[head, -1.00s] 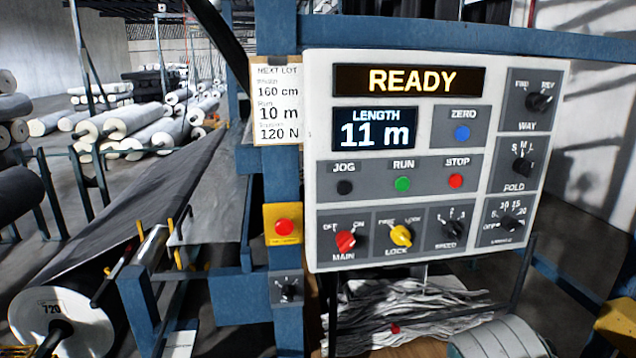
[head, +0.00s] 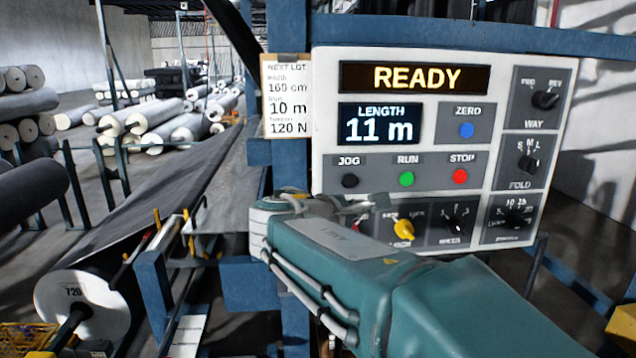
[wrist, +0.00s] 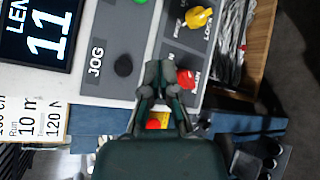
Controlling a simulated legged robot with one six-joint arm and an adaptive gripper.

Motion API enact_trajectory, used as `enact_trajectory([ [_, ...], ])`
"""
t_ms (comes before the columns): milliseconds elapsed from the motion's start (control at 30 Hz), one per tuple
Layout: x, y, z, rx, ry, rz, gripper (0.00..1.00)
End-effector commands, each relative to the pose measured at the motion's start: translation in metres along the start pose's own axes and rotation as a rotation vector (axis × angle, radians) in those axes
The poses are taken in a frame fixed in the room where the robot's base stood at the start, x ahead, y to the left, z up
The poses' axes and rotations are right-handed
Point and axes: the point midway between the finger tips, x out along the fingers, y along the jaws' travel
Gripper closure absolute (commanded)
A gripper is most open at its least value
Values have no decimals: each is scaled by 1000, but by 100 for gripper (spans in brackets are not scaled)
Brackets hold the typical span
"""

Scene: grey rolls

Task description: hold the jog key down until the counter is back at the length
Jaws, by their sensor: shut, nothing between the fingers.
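The black round JOG key (head: 350,181) sits on a grey strip of the control panel (head: 320,120), left of the green RUN key (head: 407,178) and red STOP key (head: 460,176). The counter (head: 379,125) reads LENGTH 11 m. The card (head: 287,97) beside the panel gives Run 10 m. In the wrist view, turned sideways, the JOG key (wrist: 123,65) shows uncovered just left of my gripper (wrist: 160,68). The fingers are shut and empty, between the JOG key and the red MAIN knob (wrist: 186,79). In the head view my arm hides the panel's lower left.
The display (head: 415,78) reads READY. The blue ZERO key (head: 466,130) and WAY knob (head: 544,99) are farther right. The yellow LOCK knob (head: 403,230) lies close to my arm. A red button on yellow (wrist: 153,124) shows beyond the panel edge in the wrist view.

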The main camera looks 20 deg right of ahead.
Motion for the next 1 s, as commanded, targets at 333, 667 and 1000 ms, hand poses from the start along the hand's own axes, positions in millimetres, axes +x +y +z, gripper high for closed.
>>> enact_trajectory([
  [333, 1, 1, -1, 1, 0, 0, 100],
  [667, 26, 18, -19, 0, 1, -1, 100],
  [1000, 54, 39, -40, 1, 2, -1, 100],
])
